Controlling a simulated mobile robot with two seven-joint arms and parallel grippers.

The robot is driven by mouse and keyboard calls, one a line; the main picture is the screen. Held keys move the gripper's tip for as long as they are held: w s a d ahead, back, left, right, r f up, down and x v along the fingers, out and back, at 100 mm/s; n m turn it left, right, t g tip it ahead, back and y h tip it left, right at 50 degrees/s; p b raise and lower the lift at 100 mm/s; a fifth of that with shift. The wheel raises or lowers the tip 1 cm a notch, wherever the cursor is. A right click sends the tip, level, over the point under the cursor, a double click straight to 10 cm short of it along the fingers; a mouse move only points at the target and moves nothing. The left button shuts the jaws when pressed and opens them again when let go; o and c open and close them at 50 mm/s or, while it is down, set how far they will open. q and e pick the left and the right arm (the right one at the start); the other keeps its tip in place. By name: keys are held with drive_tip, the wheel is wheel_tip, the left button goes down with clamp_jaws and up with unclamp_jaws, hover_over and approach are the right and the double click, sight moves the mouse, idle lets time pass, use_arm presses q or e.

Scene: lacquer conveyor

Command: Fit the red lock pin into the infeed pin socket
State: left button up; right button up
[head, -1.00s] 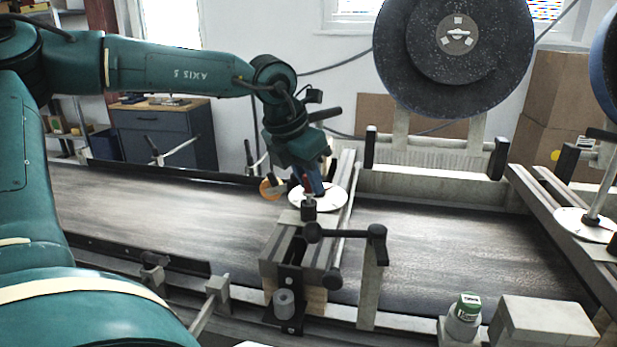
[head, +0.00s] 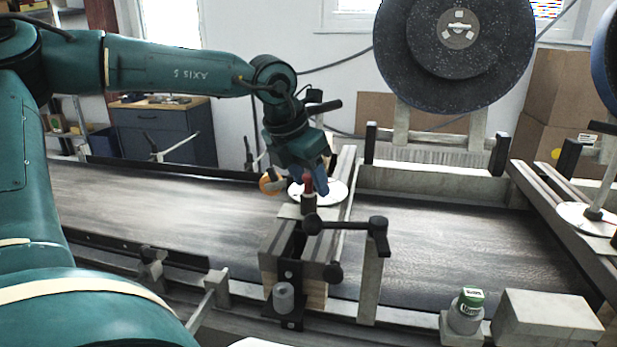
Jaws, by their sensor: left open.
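The red lock pin (head: 308,185) stands upright at the dark cylindrical socket (head: 308,203) on top of the clamp block over the belt. Only its red upper part shows; how deep it sits cannot be told. My left gripper (head: 316,187) is open, with blue fingers pointing down just behind and to the right of the pin. The fingers appear apart from the pin, though the gap is hard to judge. My right gripper is not in view.
A white disc (head: 335,191) lies behind the socket, with an orange round part (head: 270,183) to its left. A black-knobbed clamp lever (head: 345,225) stands close in front. The belt (head: 450,245) is clear at right.

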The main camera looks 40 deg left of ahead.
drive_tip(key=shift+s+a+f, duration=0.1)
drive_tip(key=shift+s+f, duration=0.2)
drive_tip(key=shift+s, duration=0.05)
use_arm(q)
drive_tip(key=shift+s+r, duration=0.15)
drive_tip(key=shift+r, duration=0.35)
drive_tip(key=v, duration=1.2)
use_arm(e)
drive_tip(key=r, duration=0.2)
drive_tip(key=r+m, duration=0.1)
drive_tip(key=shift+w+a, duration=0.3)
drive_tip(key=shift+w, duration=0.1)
use_arm(q)
drive_tip(key=shift+r, duration=0.1)
drive_tip(key=shift+s, duration=0.1)
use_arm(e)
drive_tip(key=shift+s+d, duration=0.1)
